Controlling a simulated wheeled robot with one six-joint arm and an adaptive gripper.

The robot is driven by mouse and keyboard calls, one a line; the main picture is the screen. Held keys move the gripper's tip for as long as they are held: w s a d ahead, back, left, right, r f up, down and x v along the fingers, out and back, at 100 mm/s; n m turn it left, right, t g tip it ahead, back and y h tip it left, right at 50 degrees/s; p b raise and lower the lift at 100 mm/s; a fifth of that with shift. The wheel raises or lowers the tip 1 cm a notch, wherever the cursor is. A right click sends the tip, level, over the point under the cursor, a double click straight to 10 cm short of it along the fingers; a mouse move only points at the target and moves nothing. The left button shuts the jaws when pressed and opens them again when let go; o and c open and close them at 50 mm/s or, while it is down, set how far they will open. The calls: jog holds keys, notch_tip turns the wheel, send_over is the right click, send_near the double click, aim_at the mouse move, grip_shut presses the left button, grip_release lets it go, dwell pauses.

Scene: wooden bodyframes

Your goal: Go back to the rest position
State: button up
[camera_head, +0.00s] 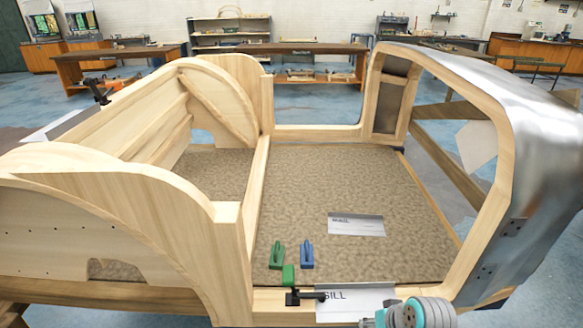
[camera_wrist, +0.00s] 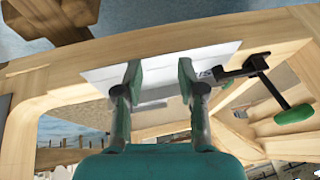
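My gripper (camera_wrist: 160,72) shows in the wrist view with its two fingers spread apart and nothing seen between them. Behind the fingertips is a white plate (camera_wrist: 103,74), which lies along the wooden sill of the bodyframe (camera_wrist: 75,52). In the head view this plate (camera_head: 345,306) is marked "SILL". A black clamp (camera_head: 305,297) with a green handle (camera_head: 288,274) sits at its left end; it also shows in the wrist view (camera_wrist: 245,70), right of the fingers. Part of my arm shows at the bottom of the head view; the fingertips are hidden there.
The wooden bodyframe (camera_head: 232,245) fills the head view, with a metal-skinned post (camera_head: 525,140) at right. On its brown floor (camera_head: 330,180) lie a second labelled plate (camera_head: 357,224), a green tool (camera_head: 276,255) and a blue tool (camera_head: 307,254). Workbenches (camera_head: 310,47) stand behind, across open floor.

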jog(key=s+a+f+t+h, duration=0.15)
jog(key=s+f, duration=0.25)
jog(key=s, duration=0.5)
jog(key=s+f+t, duration=0.3)
jog(key=s+f, duration=0.1)
jog(key=s, duration=0.5)
jog(key=s+r+t, duration=0.2)
jog(key=s+r, duration=0.5)
jog(key=s, duration=0.2)
jog(key=s+r+t, duration=0.3)
jog(key=s+r, duration=0.4)
jog(key=s, duration=0.3)
jog(key=shift+s+a+r+n, duration=0.2)
jog(key=shift+s+n, duration=0.1)
jog(key=shift+t+h, duration=0.25)
